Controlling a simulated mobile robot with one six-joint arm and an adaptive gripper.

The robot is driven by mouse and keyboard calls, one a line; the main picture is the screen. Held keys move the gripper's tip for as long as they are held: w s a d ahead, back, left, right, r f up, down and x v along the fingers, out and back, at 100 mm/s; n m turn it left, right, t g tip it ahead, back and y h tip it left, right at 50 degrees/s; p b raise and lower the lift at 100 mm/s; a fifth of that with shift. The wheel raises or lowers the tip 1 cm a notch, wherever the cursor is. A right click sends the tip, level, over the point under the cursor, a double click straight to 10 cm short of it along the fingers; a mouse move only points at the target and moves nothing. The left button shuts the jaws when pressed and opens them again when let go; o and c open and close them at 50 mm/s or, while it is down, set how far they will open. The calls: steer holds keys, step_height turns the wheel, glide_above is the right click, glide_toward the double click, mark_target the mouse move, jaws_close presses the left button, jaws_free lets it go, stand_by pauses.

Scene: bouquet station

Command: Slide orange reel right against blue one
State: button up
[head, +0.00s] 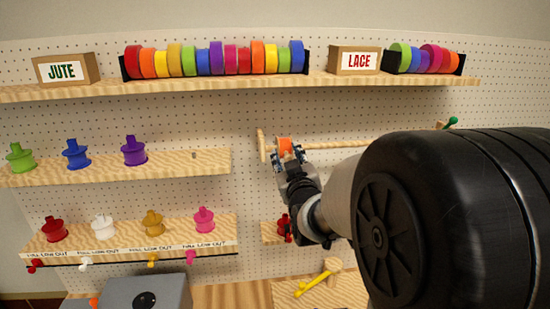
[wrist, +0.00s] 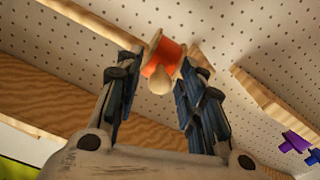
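The orange reel (head: 284,145) is near the left end of a wooden rail (head: 345,142) on the pegboard. In the wrist view the orange reel (wrist: 162,58) has pale wooden flanges, and a round wooden knob (wrist: 160,80) is in front of it. My gripper (head: 288,156) reaches the reel from below.
A top shelf (head: 300,83) holds rows of coloured rolls and boxes marked JUTE (head: 65,69) and LACE (head: 355,60).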

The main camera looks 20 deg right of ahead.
steer(key=shift+s, duration=0.1)
jaws_close()
stand_by(0.4)
steer(key=s+d, duration=0.3)
steer(key=d, duration=0.7)
steer(key=s+d+p, duration=0.1)
steer(key=s+d, duration=0.2)
steer(key=d, duration=0.8)
steer(key=s+d, duration=0.3)
steer(key=d, duration=0.7)
steer(key=shift+d+r, duration=0.2)
steer(key=shift+r, duration=0.05)
